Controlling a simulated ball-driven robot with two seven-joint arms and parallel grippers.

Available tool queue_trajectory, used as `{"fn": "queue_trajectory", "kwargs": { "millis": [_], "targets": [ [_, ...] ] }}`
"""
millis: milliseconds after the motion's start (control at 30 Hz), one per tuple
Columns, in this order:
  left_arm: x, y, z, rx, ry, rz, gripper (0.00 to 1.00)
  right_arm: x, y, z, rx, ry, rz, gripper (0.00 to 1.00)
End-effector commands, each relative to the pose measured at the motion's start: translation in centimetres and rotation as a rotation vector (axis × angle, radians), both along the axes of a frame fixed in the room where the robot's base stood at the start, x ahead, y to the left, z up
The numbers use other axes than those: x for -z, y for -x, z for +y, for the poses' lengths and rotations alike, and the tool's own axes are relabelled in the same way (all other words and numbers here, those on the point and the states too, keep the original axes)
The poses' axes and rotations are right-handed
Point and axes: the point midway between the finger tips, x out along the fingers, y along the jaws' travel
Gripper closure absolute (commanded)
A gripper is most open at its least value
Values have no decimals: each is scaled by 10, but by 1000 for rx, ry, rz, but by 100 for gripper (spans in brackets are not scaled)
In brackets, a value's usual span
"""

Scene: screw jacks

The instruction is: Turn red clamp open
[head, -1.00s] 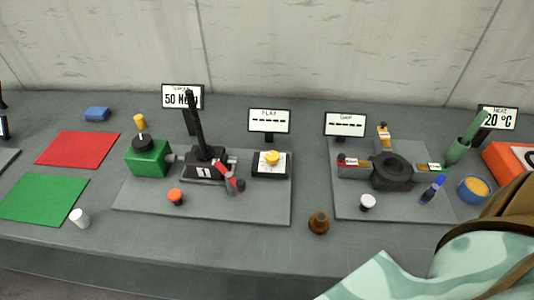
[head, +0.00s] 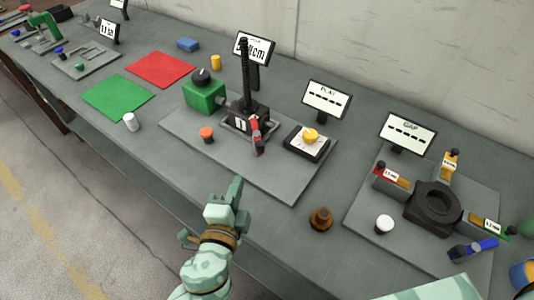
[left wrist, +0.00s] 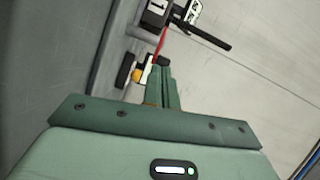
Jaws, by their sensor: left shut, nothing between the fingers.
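The red clamp (head: 255,128) is a small red lever with a dark end at the foot of the black upright screw post (head: 245,75) on a grey plate. The red part also shows in the left wrist view (left wrist: 160,44), just beyond the fingertips. My left gripper (head: 238,184) is shut and empty, in front of the plate's near edge. It is apart from the clamp, nearer to me. Its closed fingers (left wrist: 161,72) show in the left wrist view. My right gripper is not in view.
A green block (head: 205,97) with a black knob stands left of the post, and an orange button (head: 207,134) sits in front. A yellow button (head: 310,135) on a box stands right. A brown knob (head: 320,219) is near the table edge. Display signs stand behind.

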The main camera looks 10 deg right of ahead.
Motion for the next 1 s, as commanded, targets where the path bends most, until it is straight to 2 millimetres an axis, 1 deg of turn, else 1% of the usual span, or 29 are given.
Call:
{"fn": "queue_trajectory", "kwargs": {
  "millis": [33,100,200,300,367,467,700,767,900,1000],
  "targets": [
    [-3,3,-17,64,-28,-45,100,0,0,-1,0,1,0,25],
    [-6,11,-38,148,-62,-102,100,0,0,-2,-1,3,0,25],
    [-8,17,-58,225,-94,-153,100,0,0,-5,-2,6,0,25],
    [-9,14,-67,247,-103,-168,100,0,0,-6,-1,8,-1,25],
    [-9,8,-72,247,-102,-168,100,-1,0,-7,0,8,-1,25],
    [-10,-8,-82,245,-102,-169,100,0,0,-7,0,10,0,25],
    [-8,-52,-112,243,-102,-165,100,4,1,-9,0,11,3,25],
    [-8,-61,-118,243,-101,-165,100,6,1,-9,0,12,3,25],
    [-9,-67,-97,242,-104,-164,100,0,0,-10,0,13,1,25],
    [-9,-70,-87,242,-103,-165,100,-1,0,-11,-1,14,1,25]
  ]
}}
